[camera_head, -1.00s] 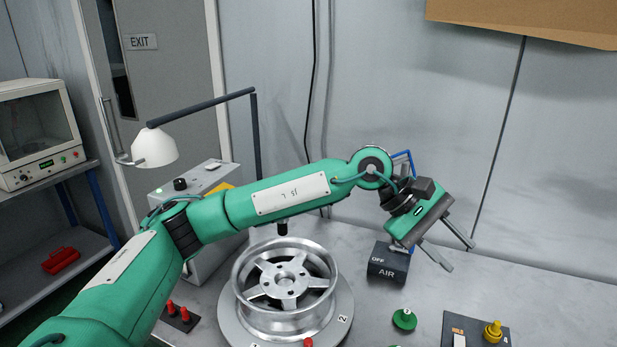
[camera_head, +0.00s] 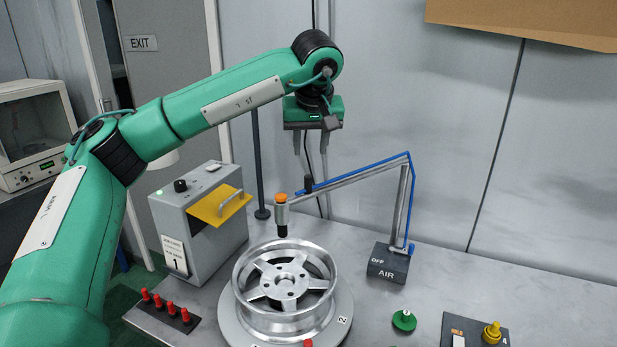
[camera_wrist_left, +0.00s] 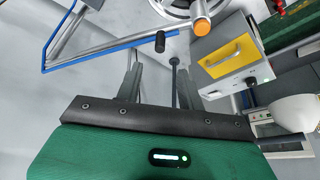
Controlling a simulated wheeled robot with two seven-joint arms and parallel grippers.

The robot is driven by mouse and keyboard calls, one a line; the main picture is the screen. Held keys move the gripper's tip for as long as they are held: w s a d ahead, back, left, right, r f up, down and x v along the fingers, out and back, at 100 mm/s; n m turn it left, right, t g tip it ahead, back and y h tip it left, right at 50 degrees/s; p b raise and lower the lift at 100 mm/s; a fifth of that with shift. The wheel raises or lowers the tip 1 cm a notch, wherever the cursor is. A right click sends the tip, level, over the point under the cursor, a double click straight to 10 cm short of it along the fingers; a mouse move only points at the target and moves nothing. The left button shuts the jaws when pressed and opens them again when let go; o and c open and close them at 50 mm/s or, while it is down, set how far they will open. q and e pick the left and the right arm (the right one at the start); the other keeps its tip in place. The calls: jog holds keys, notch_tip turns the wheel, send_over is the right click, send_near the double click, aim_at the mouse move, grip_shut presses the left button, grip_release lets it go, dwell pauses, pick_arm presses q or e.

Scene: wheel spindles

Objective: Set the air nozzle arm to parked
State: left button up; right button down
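The air nozzle arm (camera_head: 355,175) is a grey jointed bar with a blue hose, rising from a dark AIR base (camera_head: 387,264) marked OFF. It reaches left, and its orange-capped nozzle (camera_head: 282,215) hangs above the wheel (camera_head: 284,283). A black upright knob (camera_head: 309,184) stands on the bar near the nozzle. My left gripper (camera_head: 311,152) points down above the knob, open and empty, apart from it. The left wrist view shows the two spread fingers (camera_wrist_left: 160,88), with the knob (camera_wrist_left: 160,42) beyond them and the orange cap (camera_wrist_left: 202,27) to its right. My right gripper is not in view.
A grey box (camera_head: 200,235) with a yellow flap (camera_head: 215,207) stands left of the wheel. Red pegs (camera_head: 172,309) sit at the front left. A green knob (camera_head: 404,320) and a yellow knob (camera_head: 493,332) are at the front right.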

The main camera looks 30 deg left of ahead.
aim_at(308, 176)
pick_arm(q)
jog(key=p+x, duration=0.2)
jog(key=x, duration=0.8)
jog(key=shift+p, duration=0.4)
jog(key=shift+w+a+f, duration=0.15)
jog(key=shift+w+f, duration=0.05)
jog(key=shift+f, duration=0.5)
grip_shut()
